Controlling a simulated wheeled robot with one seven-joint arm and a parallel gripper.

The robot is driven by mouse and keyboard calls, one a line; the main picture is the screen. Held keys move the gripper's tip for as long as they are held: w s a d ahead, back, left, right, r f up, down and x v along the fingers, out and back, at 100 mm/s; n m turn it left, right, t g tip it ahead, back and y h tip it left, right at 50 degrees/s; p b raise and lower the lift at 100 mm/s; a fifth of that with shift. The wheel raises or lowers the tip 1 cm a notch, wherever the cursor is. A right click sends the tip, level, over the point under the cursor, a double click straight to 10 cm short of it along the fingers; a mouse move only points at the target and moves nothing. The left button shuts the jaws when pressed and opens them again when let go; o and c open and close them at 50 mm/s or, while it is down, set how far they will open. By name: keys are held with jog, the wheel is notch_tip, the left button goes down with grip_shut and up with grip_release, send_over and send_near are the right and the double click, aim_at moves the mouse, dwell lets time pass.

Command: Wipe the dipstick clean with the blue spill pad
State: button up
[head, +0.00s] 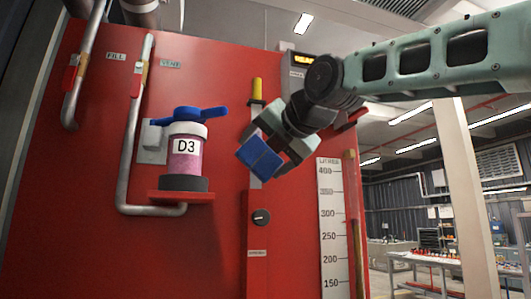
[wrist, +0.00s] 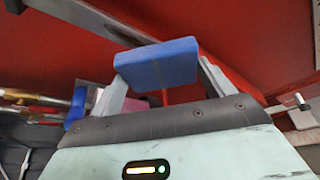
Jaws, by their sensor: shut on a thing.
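The blue spill pad (head: 262,161) is held in my gripper (head: 277,148), in front of the red tank face. In the wrist view the pad (wrist: 157,65) spans the space between the two fingers. The dipstick (head: 257,88) has a yellow handle with a dark collar and stands upright against the tank. A grey strip runs down below the handle, and my gripper and the pad hide part of it. In the wrist view a grey bar (wrist: 85,17) runs behind the pad; I cannot tell whether the pad touches it.
A pink jar marked D3 (head: 187,158), with a blue valve handle above it, sits on a red shelf (head: 180,197) left of my gripper. Grey pipes run down at the left.

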jog(key=shift+w+a+p, duration=0.25)
jog(key=shift+w+p, duration=0.4)
jog(key=shift+w, duration=0.25)
dwell(0.7)
jog(key=shift+r+p, duration=3.55)
jog(key=shift+r, duration=0.3)
jog(key=shift+s+f, duration=0.1)
jog(key=shift+f, duration=0.05)
jog(key=shift+s+d+b, duration=0.2)
jog(key=shift+s+b, duration=0.25)
jog(key=shift+s, duration=0.2)
